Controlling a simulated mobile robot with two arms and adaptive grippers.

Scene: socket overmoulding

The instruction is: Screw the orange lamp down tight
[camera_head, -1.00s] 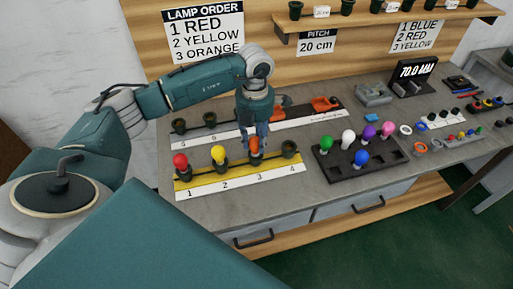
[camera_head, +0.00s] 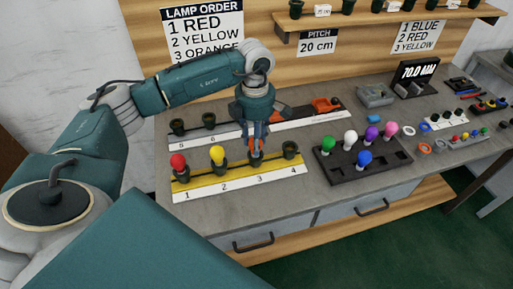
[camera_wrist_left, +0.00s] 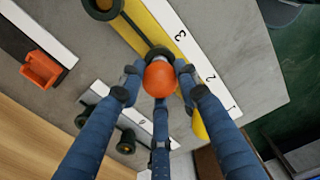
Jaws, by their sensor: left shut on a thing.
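The orange lamp (camera_wrist_left: 158,79) is between the fingers of my left gripper (camera_wrist_left: 157,90), which is shut on it. In the left wrist view a black socket (camera_wrist_left: 157,53) shows just behind the lamp, by the number 3. In the head view my left gripper (camera_head: 256,142) points down over the third socket (camera_head: 255,161) of the yellow strip (camera_head: 236,182). The fingers hide most of the lamp there, and I cannot tell how deep it sits. My right gripper is not in view.
A red lamp (camera_head: 178,162) and a yellow lamp (camera_head: 217,154) stand in sockets 1 and 2. Socket 4 (camera_head: 290,150) is empty. A black tray (camera_head: 342,174) with several coloured lamps is to the right. A second strip (camera_head: 233,135) lies behind.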

